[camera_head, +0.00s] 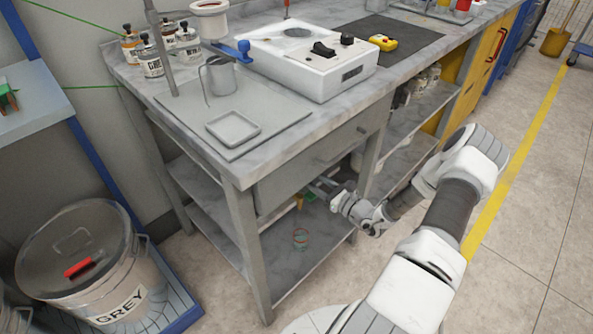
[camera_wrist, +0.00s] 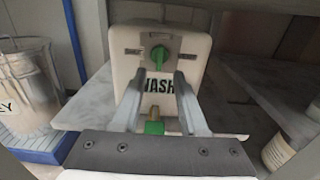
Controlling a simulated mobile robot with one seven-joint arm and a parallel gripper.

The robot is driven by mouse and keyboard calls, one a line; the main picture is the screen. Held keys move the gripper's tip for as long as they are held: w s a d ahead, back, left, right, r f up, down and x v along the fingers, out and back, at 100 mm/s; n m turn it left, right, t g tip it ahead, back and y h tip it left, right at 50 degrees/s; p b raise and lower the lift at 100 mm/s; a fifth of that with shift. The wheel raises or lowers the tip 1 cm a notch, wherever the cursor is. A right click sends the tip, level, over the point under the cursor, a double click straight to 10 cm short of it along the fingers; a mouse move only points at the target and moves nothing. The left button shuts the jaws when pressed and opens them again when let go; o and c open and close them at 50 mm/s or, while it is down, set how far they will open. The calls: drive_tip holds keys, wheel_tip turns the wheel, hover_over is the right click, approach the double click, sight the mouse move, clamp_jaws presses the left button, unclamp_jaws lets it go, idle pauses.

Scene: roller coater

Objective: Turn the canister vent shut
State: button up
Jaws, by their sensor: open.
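The canister (camera_wrist: 190,45) is white, marked WASH, and stands upright on a shelf in the wrist view. Its green vent knob (camera_wrist: 159,56) is high on the front face, with its grip roughly upright, between two small dark labels. A green tap (camera_wrist: 155,127) shows low on the canister, partly hidden by my gripper. My gripper (camera_wrist: 160,77) is open and empty, its two fingers pointing at the canister just below the knob. Whether they touch the face I cannot tell. In the head view my gripper (camera_head: 318,187) reaches under the bench, where the canister is mostly hidden.
The grey bench (camera_head: 240,163) with its drawer (camera_head: 320,158) overhangs my gripper. A bench leg (camera_head: 374,145) stands close to the right of it. A GREY bucket (camera_head: 140,270) stands at the left.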

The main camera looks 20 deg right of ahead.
drive_tip(key=b+x, duration=0.1)
drive_tip(key=x, duration=0.5)
drive_tip(key=shift+w+a, duration=0.15)
drive_tip(key=shift+w, duration=0.25)
clamp_jaws()
